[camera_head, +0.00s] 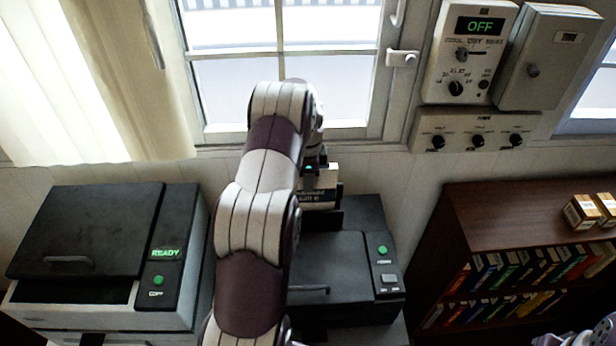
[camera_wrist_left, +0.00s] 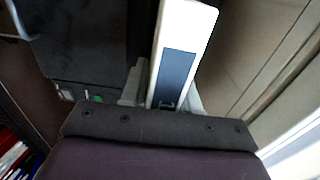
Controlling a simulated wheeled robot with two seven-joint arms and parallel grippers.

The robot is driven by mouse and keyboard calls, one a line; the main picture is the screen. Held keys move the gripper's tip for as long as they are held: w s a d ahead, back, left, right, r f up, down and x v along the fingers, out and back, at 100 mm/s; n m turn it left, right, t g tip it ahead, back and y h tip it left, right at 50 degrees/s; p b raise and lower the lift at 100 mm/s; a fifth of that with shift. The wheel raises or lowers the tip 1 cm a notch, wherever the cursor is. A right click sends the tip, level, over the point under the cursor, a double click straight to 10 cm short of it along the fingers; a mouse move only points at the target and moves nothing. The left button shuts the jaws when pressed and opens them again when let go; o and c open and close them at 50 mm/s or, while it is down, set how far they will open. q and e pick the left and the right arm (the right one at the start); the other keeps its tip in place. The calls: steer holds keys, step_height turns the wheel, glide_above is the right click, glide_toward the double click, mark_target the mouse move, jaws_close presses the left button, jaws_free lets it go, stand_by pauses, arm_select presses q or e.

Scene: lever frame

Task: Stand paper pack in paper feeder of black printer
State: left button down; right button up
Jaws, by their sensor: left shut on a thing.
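The black printer (camera_head: 332,262) stands in the lower middle of the head view, partly hidden by my left arm. The paper pack (camera_head: 328,174), white with a dark band, shows upright at the printer's back, over the feeder area (camera_head: 325,221). In the left wrist view the pack (camera_wrist_left: 193,30) is white with a blue-grey panel, and my left gripper (camera_wrist_left: 165,100) is shut on it. The printer's dark top (camera_wrist_left: 85,45) lies to the left there. My arm hides much of the feeder, so I cannot tell whether the pack's lower end is inside or above it.
A second printer (camera_head: 85,230) with a READY display stands at left. The window (camera_head: 340,85) and wall are close behind the black printer. A bookcase (camera_head: 470,215) with small boxes (camera_head: 582,212) stands at right. A control panel (camera_head: 470,50) and grey box (camera_head: 545,58) hang above.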

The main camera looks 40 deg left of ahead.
arm_select(q)
steer(key=shift+f+b, duration=0.4)
steer(key=shift+f, duration=0.25)
steer(key=c, duration=0.8)
jaws_free()
steer(key=shift+o, duration=0.2)
step_height(320, 180, up, 13)
steer(key=p, duration=0.4)
steer(key=shift+s+p, duration=0.1)
steer(key=shift+p, duration=0.25)
steer(key=shift+f, duration=0.2)
